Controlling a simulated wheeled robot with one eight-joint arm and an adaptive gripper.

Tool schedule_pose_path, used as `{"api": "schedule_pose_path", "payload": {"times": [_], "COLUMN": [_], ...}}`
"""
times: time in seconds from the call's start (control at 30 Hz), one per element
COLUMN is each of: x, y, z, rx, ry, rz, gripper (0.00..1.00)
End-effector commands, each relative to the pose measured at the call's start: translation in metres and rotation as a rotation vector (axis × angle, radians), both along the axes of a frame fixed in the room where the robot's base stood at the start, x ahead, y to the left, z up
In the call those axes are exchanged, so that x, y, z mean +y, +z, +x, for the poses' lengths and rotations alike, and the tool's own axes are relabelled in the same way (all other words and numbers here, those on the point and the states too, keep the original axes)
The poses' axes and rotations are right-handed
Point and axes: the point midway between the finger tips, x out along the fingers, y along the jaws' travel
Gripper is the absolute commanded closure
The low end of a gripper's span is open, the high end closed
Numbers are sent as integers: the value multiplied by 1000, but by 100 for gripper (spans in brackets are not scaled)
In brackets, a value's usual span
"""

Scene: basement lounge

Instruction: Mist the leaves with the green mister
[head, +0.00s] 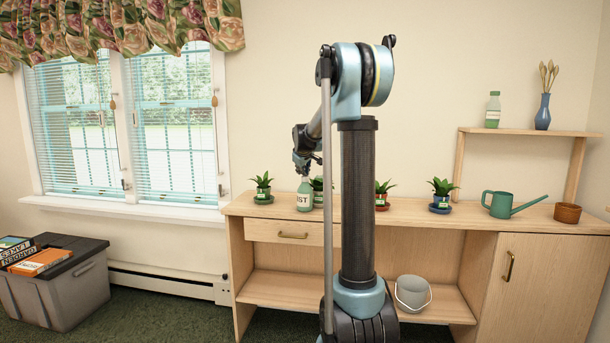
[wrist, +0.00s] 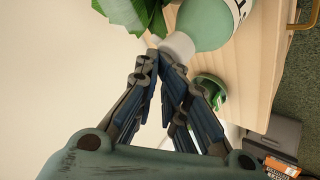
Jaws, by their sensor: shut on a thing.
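The green mister (head: 304,198), a pale green bottle with a white label partly reading "IST", is upright at the cabinet top. It also shows in the wrist view (wrist: 212,24). My gripper (head: 303,173) is above it, shut on its pale top; its fingers (wrist: 165,58) converge there in the wrist view. I cannot tell whether its base touches the wood. A leafy plant (head: 318,184) is close beside and behind it, its leaves (wrist: 140,14) large in the wrist view. Other potted plants stand left (head: 263,186) and right (head: 384,188), (head: 442,188).
The wooden cabinet (head: 408,212) also holds a green watering can (head: 500,206) and a brown pot (head: 567,213). A small shelf (head: 520,132) bears a green bottle (head: 493,110) and a blue vase (head: 543,113). A grey crate (head: 70,293) is on the floor at left.

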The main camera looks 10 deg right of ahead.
Motion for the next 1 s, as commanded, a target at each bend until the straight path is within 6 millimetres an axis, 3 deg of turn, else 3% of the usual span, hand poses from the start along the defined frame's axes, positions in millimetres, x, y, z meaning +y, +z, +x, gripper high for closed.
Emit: {"api": "schedule_pose_path", "payload": {"times": [0.27, 1.0], "x": [0, 1], "y": [3, 62], "z": [-4, -5], "rx": [3, -4], "ry": [-1, 1], "rz": [1, 1], "gripper": [100, 100]}}
